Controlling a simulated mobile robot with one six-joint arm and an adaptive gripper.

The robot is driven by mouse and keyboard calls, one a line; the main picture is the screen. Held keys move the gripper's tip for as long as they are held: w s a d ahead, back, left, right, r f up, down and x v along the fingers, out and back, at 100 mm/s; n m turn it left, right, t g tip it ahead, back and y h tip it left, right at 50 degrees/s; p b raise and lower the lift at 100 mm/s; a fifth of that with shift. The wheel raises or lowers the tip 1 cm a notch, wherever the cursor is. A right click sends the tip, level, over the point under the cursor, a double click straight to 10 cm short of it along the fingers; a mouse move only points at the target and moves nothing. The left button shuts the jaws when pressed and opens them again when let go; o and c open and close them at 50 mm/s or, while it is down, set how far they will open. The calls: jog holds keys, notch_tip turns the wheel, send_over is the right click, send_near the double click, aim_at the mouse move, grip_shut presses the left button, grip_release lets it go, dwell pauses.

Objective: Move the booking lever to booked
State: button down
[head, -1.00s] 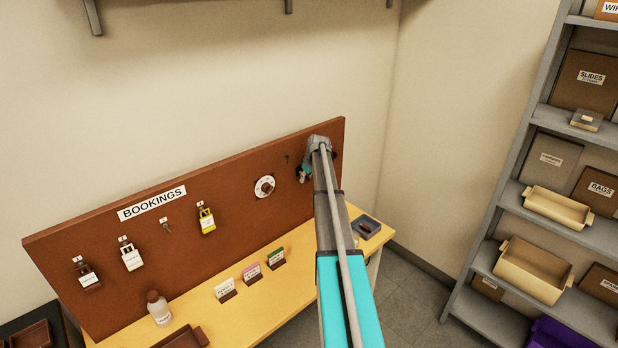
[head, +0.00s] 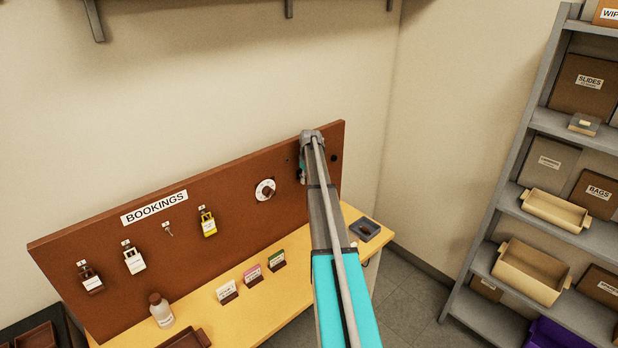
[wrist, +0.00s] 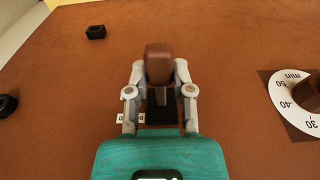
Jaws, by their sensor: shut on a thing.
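The booking lever (wrist: 158,62) has a brown, blocky handle and stands out from the brown board (wrist: 230,65) in the wrist view. My gripper (wrist: 157,75) is shut on the lever, with one grey finger on each side of the handle. A dark plate (wrist: 160,116) lies behind the lever, with small white labels (wrist: 130,118) beside it, partly covered by my left finger. Their words cannot be read. In the head view my gripper (head: 303,172) is at the board's right part, and my arm hides the lever.
A round white dial (head: 265,190) is left of my gripper on the board (head: 100,250); it also shows at the wrist view's right (wrist: 290,97). Tagged keys hang further left. Card holders (head: 253,274) and a bottle (head: 161,310) stand on the yellow bench (head: 300,258).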

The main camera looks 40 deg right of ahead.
jog(key=shift+c, duration=2.4)
grip_release()
jog(key=shift+s, duration=0.15)
